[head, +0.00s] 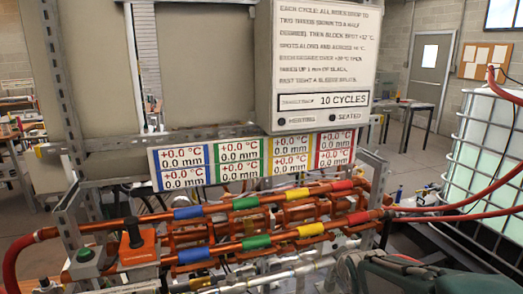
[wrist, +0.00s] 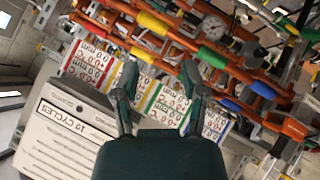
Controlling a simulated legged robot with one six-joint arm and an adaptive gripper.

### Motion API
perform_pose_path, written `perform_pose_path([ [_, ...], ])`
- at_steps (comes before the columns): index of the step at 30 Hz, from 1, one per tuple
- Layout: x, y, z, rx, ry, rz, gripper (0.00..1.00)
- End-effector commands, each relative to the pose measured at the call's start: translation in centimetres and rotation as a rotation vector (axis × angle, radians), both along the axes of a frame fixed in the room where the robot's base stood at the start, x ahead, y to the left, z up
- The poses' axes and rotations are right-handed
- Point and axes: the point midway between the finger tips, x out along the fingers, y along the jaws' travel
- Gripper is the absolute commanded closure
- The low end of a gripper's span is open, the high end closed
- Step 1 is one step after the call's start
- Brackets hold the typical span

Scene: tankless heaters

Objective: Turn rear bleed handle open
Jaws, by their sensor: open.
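Two copper pipes with blue, green, yellow and red sleeves cross the rack in the head view, a rear pipe (head: 222,207) and a front pipe (head: 222,249). At their left end a dark upright handle (head: 133,234) stands on an orange block (head: 140,254). I cannot tell for sure whether this is the rear bleed handle. My gripper (wrist: 160,68) is open and empty in the wrist view, its two green fingers apart in front of the display strip. It touches no handle there. Part of my green arm shows at the lower right of the head view.
A white instruction box (head: 318,60) hangs above the display strip (head: 252,163). A round gauge (wrist: 213,27) sits among the pipes in the wrist view. Red hoses run right, toward a caged white tank (head: 485,150). A green button (head: 85,256) is left of the orange block.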

Motion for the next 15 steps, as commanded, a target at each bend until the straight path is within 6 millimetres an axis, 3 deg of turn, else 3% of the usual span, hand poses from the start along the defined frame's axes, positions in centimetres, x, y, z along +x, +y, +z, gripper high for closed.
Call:
perform_pose_path([
  [6,-7.5,1.0,2.9,0.162,0.101,-0.162,0.44],
  [15,-18.5,2.8,4.2,0.379,0.26,-0.374,0.44],
])
